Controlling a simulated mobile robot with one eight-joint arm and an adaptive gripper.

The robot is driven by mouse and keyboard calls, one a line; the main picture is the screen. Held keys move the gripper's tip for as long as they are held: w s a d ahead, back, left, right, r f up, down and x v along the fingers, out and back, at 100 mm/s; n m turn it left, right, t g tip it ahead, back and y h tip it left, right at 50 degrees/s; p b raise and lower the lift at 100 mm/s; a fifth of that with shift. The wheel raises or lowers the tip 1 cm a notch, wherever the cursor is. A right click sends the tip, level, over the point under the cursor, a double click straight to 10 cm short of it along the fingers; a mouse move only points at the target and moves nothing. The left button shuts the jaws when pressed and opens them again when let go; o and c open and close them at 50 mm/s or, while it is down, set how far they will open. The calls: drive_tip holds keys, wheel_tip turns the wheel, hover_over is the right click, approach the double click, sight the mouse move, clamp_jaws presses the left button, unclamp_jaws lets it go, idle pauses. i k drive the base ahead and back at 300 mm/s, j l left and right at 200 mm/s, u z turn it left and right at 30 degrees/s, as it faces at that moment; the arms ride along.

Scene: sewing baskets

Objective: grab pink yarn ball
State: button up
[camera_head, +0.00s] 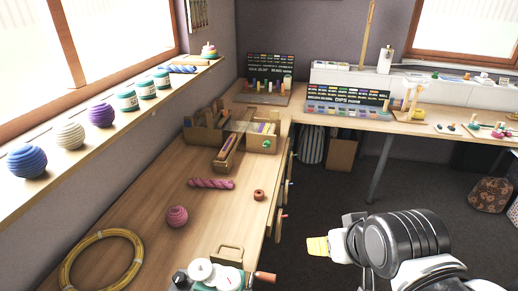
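The pink yarn ball (177,217) sits on the wooden worktop (165,190) at the left, below the window ledge. My gripper (318,246) is at the lower right, over the dark floor and to the right of the worktop's edge. It points left, with a yellow tip on a white and black wrist. It is well apart from the ball. The gap between its fingers is not clear from this angle. I see nothing hanging from it.
A twisted pink skein (211,184) and a small brown ring-shaped item (259,195) lie behind the ball. A yellow coil (133,240) lies front left; bottles with white lids (201,270) stand at the front edge. Wooden organisers (204,134) fill the back. Yarn balls line the ledge (130,136).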

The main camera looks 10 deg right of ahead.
sight(176, 216)
drive_tip(key=i+l+u, duration=0.1)
drive_tip(key=l+u, duration=0.25)
drive_tip(key=l, duration=0.5)
drive_tip(key=l+u, duration=0.4)
drive_tip(key=l, duration=0.45)
